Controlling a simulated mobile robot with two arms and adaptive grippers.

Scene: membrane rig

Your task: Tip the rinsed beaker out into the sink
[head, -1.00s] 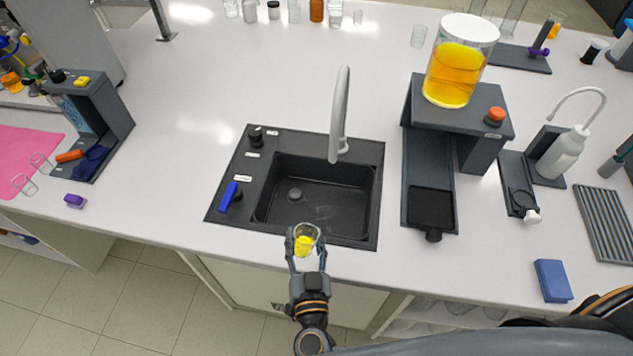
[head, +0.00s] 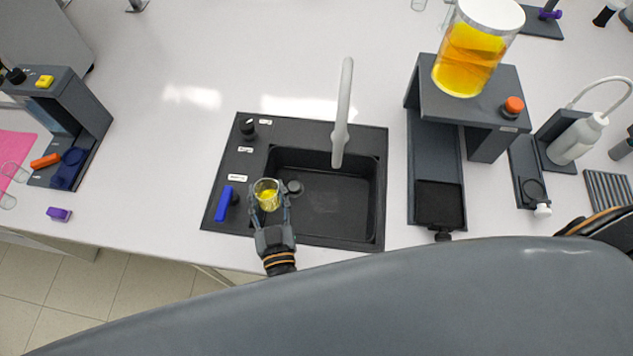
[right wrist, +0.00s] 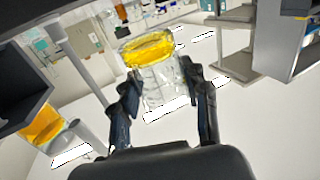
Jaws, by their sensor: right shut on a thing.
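The beaker (head: 267,194) is a small clear glass with yellow liquid in it. My right gripper (head: 270,209) is shut on it, a finger on each side, and holds it over the left part of the black sink (head: 335,205), near the drain. The beaker looks about upright in the head view. In the right wrist view the beaker (right wrist: 160,75) sits between the two fingers (right wrist: 168,95), with a yellow band near its top. My left gripper is not in view.
The grey faucet (head: 342,115) arches over the sink's back. A blue lever (head: 225,203) and a black knob (head: 248,128) are on the sink's left rim. A stand with a large orange-filled vessel (head: 470,55) is to the right. A purple block (head: 59,214) lies left.

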